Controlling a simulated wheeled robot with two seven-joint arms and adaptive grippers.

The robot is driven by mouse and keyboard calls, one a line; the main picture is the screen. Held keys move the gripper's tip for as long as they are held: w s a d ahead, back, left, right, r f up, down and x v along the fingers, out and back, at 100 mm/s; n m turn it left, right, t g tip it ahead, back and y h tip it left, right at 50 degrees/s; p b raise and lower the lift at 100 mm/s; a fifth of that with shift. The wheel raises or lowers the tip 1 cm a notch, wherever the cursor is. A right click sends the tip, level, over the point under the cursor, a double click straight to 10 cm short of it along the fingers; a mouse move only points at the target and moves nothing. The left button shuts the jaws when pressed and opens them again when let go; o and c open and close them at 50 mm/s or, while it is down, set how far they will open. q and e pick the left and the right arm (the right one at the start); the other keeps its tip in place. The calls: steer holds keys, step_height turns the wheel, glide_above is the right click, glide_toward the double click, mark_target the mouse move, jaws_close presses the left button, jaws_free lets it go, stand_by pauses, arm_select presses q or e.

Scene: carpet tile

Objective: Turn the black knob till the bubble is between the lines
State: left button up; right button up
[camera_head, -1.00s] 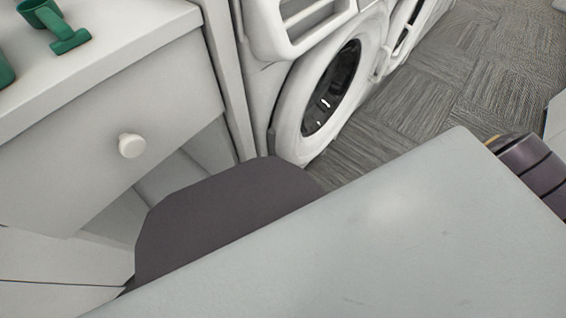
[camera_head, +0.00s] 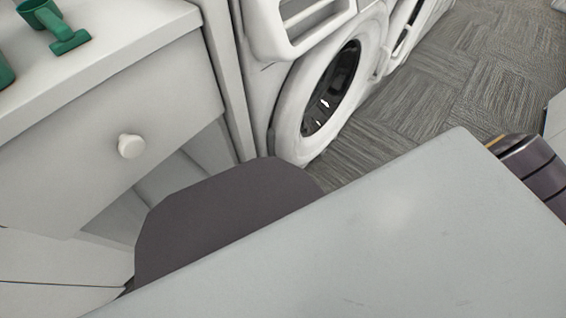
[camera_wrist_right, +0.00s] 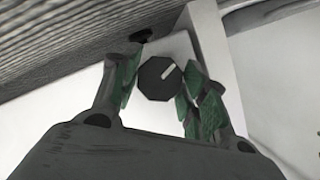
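The black knob (camera_wrist_right: 157,79) shows in the right wrist view as a faceted dark disc with a white pointer line toward its upper right. It sits at a pale panel (camera_wrist_right: 180,47). My right gripper (camera_wrist_right: 160,88), with green finger pads, has its fingers on either side of the knob. A narrow gap seems to show at the left pad; whether the right pad touches the knob I cannot tell. No bubble or lines can be made out in either view. Neither gripper shows in the head view.
In the head view, a white counter (camera_head: 110,45) with a drawer holds green items (camera_head: 60,30) at the upper left. A white front-loading machine (camera_head: 290,110) stands beyond. A large pale surface (camera_head: 380,240) fills the lower right.

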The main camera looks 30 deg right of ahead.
steer(key=o, duration=0.3)
steer(key=shift+s+d, duration=0.15)
steer(key=shift+s, duration=0.15)
stand_by(0.4)
steer(key=shift+s+d+r, duration=0.1)
steer(key=shift+s, duration=0.1)
steer(key=shift+v, duration=5.5)
steer(key=shift+r, duration=0.1)
